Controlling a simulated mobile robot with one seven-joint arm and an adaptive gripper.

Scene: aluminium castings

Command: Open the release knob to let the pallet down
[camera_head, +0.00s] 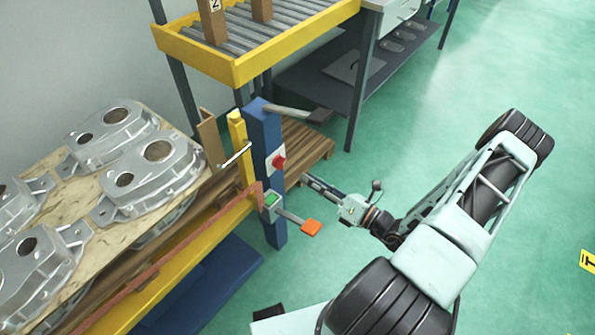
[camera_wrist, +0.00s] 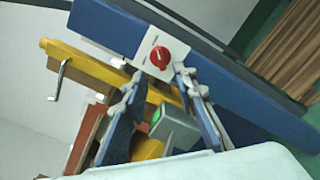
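The red release knob (camera_head: 279,161) sits on a white plate on the side of a blue post (camera_head: 262,135). In the wrist view the knob (camera_wrist: 160,57) shows whole, with its plate on the blue beam. My gripper (camera_head: 306,180) reaches in from the right, a little below the knob in the head view. In the wrist view its two fingers (camera_wrist: 160,74) are apart, with nothing between their tips; the knob shows just beyond them. I cannot tell the exact gap. The loaded wooden pallet (camera_head: 95,255) lies at left, bearing several aluminium castings (camera_head: 155,180).
A dark-ended handle (camera_head: 318,115) sticks out atop the post. A yellow roller conveyor (camera_head: 235,70) is behind.

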